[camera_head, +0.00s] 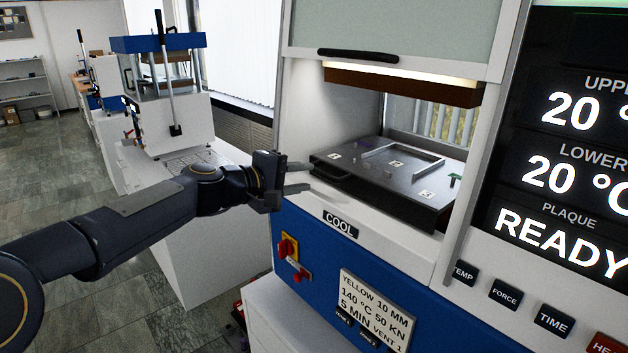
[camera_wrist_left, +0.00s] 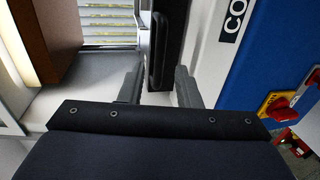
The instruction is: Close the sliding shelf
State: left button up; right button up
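The sliding shelf (camera_head: 372,190) is a dark flat plate with small white labels and a recessed frame on top. It lies in the open chamber of the press, below the raised brown upper block (camera_head: 400,85). Its black handle (camera_head: 332,174) is on the front edge, and the handle also shows upright in the left wrist view (camera_wrist_left: 157,48). My left gripper (camera_head: 304,178) is open, with its two fingers pointing at the handle. In the left wrist view my left gripper (camera_wrist_left: 158,88) has the handle just ahead of the gap between its fingers. My right gripper is not in view.
The raised door has a black handle (camera_head: 371,56). A blue front panel (camera_head: 350,255) with a red switch (camera_head: 288,248) and label lies below the chamber. A display (camera_head: 575,140) stands right. Another press (camera_head: 170,110) stands left, with open floor beyond.

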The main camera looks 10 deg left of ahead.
pick_arm(q)
jog(key=shift+s+a+r, duration=0.1)
jog(key=shift+s+a, duration=0.2)
jog(key=shift+s, duration=0.1)
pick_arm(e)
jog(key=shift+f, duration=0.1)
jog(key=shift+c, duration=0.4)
